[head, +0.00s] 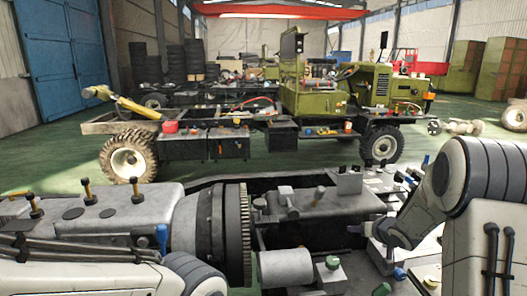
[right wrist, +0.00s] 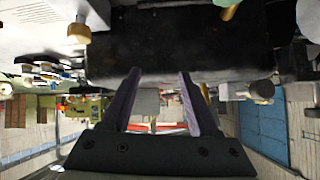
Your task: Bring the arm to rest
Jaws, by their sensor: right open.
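My right arm (head: 455,190) comes in from the right in the head view, white with dark grey bands, bent down over the cluttered bench beside the engine. Its gripper is hard to make out there. In the right wrist view my right gripper (right wrist: 158,73) shows two dark fingers spread apart with nothing between them. A dark block-like surface (right wrist: 180,40) spans the top of that view, beyond the fingertips. My left arm (head: 90,280) lies along the bottom left of the head view, white with black cables. Its gripper is not seen.
A large grey engine and gearbox assembly (head: 130,215) with a toothed ring fills the near foreground. Small parts and tools crowd the surface at its right. An olive-green truck chassis (head: 305,95) stands beyond, across open green floor (head: 50,160).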

